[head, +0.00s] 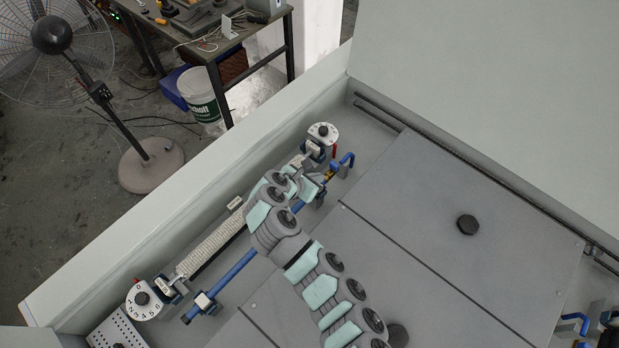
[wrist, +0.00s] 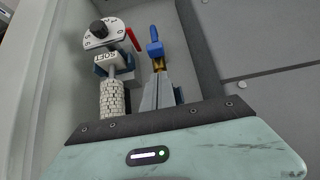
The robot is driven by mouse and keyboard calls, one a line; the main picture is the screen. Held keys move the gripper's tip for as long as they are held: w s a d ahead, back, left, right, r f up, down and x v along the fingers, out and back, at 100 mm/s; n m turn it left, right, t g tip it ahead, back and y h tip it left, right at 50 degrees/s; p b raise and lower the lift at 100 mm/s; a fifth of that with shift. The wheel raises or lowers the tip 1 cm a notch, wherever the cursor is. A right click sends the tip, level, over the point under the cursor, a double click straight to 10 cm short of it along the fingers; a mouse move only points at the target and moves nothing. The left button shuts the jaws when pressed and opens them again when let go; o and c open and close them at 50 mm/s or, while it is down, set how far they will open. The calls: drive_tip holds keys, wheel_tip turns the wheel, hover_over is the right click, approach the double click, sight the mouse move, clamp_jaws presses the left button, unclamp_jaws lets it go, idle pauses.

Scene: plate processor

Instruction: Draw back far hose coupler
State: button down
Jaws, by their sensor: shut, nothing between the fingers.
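The far hose coupler (head: 311,150) is a blue and grey collar beside the far dial, at the end of a white braided hose (head: 218,245). In the wrist view the coupler (wrist: 120,72) sits between a plate labelled "SOFT" and the braided hose (wrist: 112,100). My gripper (head: 318,178) is shut and empty, over the blue pipe to the right of the coupler. In the wrist view my gripper's grey fingers (wrist: 158,88) are together, pointing at the blue handle, apart from the coupler. My arm hides part of the hose and pipe.
The far dial (head: 322,131) has a red lever (head: 334,152). A blue pipe (head: 238,268) with a bent blue handle (head: 347,160) runs alongside the hose. The near dial (head: 143,299) is at lower left. A pale trough wall (head: 170,220) and grey cover panel (head: 440,240) bound the channel.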

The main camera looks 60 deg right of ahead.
sight(332, 167)
drive_tip(key=shift+s+d+f+p, duration=0.1)
drive_tip(key=shift+s+d+p, duration=0.1)
drive_tip(key=shift+d, duration=0.6)
drive_tip(key=shift+s+d+f+p, duration=0.15)
drive_tip(key=shift+d, duration=0.65)
drive_tip(key=shift+s+d+f+p, duration=0.1)
drive_tip(key=shift+s+d+p, duration=0.1)
drive_tip(key=shift+d, duration=0.6)
drive_tip(key=shift+w, duration=0.1)
drive_tip(key=shift+d, duration=0.1)
